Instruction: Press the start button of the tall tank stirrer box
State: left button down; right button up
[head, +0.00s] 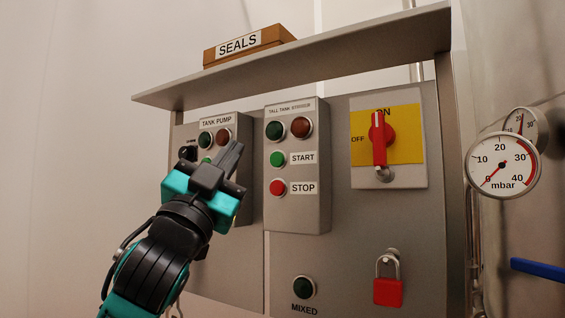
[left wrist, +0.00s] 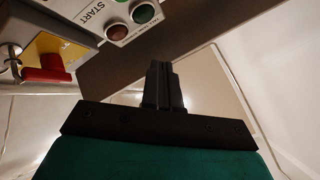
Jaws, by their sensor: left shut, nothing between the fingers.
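The tall tank stirrer box (head: 298,215) is a grey box on the panel, with a green start button (head: 277,159) marked START and a red stop button (head: 277,187) below it. Two dark lamps, green and red, sit above them. In the left wrist view part of a box with a START label (left wrist: 92,14) shows at the top. My left gripper (head: 234,150) is shut and empty, left of the stirrer box and in front of the tank pump box (head: 243,210). Its fingertips (left wrist: 161,68) point up in the wrist view. My right gripper is not in view.
A red rotary switch (head: 379,140) on a yellow plate is right of the stirrer box. Below hang a red padlock (head: 388,290) and a MIXED lamp (head: 304,287). A shelf (head: 330,45) with a SEALS box (head: 250,44) overhangs the panel. A pressure gauge (head: 503,165) stands right.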

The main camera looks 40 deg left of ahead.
aim_at(277, 159)
pick_arm(q)
jog(key=w+p, duration=0.1)
jog(key=w, duration=0.7)
jog(key=shift+w+a, duration=0.25)
jog(key=shift+a, duration=0.2)
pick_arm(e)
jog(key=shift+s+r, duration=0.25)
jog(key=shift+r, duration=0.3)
pick_arm(q)
jog(key=shift+w, duration=0.2)
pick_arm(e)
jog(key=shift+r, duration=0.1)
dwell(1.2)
pick_arm(q)
jog(key=shift+w, duration=0.25)
jog(key=shift+w+a+p, duration=0.1)
jog(key=shift+w+p, duration=0.25)
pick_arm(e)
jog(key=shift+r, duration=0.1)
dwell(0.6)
pick_arm(q)
jog(key=shift+s, duration=0.75)
